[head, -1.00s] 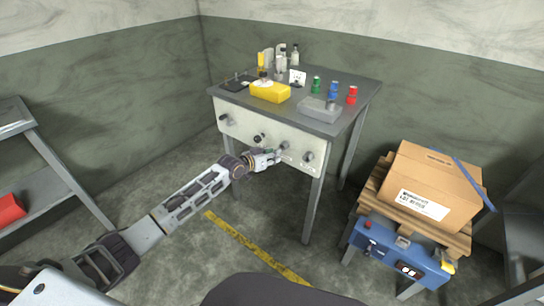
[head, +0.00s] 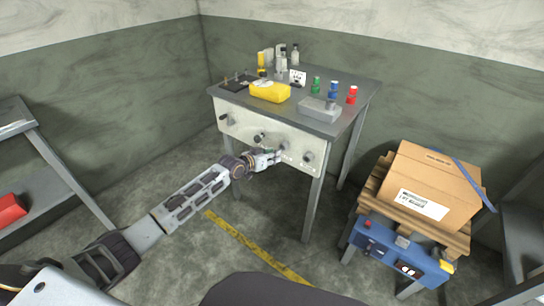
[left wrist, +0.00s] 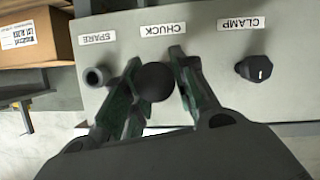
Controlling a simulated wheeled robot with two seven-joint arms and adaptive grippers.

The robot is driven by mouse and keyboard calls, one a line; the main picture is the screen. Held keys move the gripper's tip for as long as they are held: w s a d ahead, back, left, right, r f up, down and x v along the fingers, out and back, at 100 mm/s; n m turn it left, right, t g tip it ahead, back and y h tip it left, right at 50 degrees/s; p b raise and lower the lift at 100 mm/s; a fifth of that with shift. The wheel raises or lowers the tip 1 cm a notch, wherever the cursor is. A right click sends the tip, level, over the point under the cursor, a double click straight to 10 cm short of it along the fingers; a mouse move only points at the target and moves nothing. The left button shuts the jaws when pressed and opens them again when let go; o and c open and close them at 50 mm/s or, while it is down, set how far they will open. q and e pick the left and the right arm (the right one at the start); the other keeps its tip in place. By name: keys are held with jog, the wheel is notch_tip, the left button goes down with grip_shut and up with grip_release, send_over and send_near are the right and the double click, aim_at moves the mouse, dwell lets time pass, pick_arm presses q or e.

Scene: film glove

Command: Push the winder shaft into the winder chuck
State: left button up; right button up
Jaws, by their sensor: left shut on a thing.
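The white front panel (head: 240,128) of the grey table carries a row of dark fittings. In the left wrist view the panel has upside-down labels SPARE, CHUCK and CLAMP. My left gripper (head: 279,155) is at this panel; its fingers (left wrist: 156,88) are shut on a dark round-ended piece, seemingly the winder shaft (left wrist: 156,82), in line with the CHUCK label (left wrist: 163,30). The winder chuck is hidden behind this piece, so I cannot tell how deep it sits. The spare socket (left wrist: 96,77) and the clamp knob (left wrist: 255,69) stand on either side, apart from the fingers. My right gripper is out of view.
On the table top are a yellow box (head: 270,91), a grey box (head: 319,109), bottles and coloured spools. A cardboard box (head: 433,187) sits on a pallet over a blue unit (head: 398,247) to the right. A shelf (head: 42,190) stands left. The floor before the table is clear.

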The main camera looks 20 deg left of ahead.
pick_arm(q)
jog(key=shift+w+d+b, duration=0.3)
jog(key=shift+w+b, duration=0.15)
jog(key=shift+w, duration=0.35)
jog(key=shift+w+d+b, duration=0.3)
jog(key=shift+w+b, duration=0.1)
jog(key=shift+w, duration=0.35)
dwell(0.7)
jog(key=o, duration=1.1)
jog(key=shift+a, duration=0.1)
jog(key=v, duration=1.2)
jog(key=shift+r, duration=0.15)
dwell(0.8)
